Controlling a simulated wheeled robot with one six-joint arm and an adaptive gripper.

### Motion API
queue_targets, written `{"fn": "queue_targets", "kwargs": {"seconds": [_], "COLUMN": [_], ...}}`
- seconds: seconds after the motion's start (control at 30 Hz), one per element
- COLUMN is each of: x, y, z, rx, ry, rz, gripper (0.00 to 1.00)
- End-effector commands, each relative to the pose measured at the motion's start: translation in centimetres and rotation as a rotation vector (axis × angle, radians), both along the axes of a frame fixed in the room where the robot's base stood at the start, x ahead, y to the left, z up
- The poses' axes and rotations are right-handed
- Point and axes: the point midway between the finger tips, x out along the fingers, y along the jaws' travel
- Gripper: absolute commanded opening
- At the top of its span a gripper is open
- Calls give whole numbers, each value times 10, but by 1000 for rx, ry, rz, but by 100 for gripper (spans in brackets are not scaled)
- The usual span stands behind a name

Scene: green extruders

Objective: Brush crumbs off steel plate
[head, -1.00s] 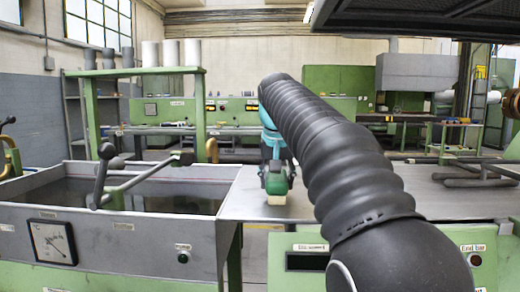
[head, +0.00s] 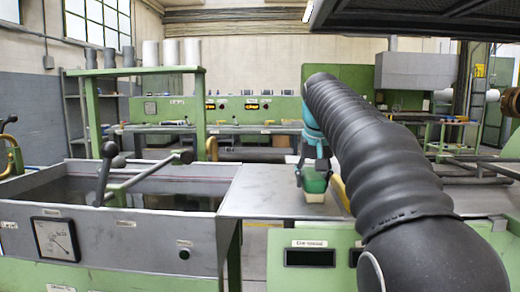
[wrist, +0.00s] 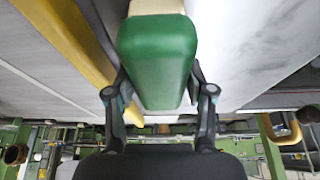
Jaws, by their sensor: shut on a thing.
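My gripper (head: 313,168) is shut on a green brush (head: 314,181) with a pale cream bristle end (head: 314,197) pointing down. The brush is over the steel plate (head: 252,190), a flat grey surface in the middle of the head view. The bristles look at or just above the plate; I cannot tell if they touch. In the wrist view the green brush (wrist: 157,60) sits between both fingers of my gripper (wrist: 160,88). No crumbs can be made out. My arm hides part of the plate's right side.
A grey open tank (head: 130,240) with a dial and lever handles stands left of the plate. Metal bars (head: 478,168) lie farther right. Green machines (head: 250,110) stand behind.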

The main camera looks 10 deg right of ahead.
Motion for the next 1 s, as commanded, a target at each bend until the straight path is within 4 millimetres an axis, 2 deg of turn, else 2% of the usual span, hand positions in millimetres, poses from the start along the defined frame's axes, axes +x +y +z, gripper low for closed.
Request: {"fn": "queue_targets", "kwargs": {"seconds": [0.07,0.13,0.2,0.7,1.0], "x": [0,1,1,2,1], "y": [-5,-4,-3,1,3], "z": [-1,7,24,67,82], "rx": [1,0,-1,0,0], "ry": [1,-2,-4,-2,-1], "rz": [1,4,4,11,14], "gripper": [16,16,16,16,16]}}
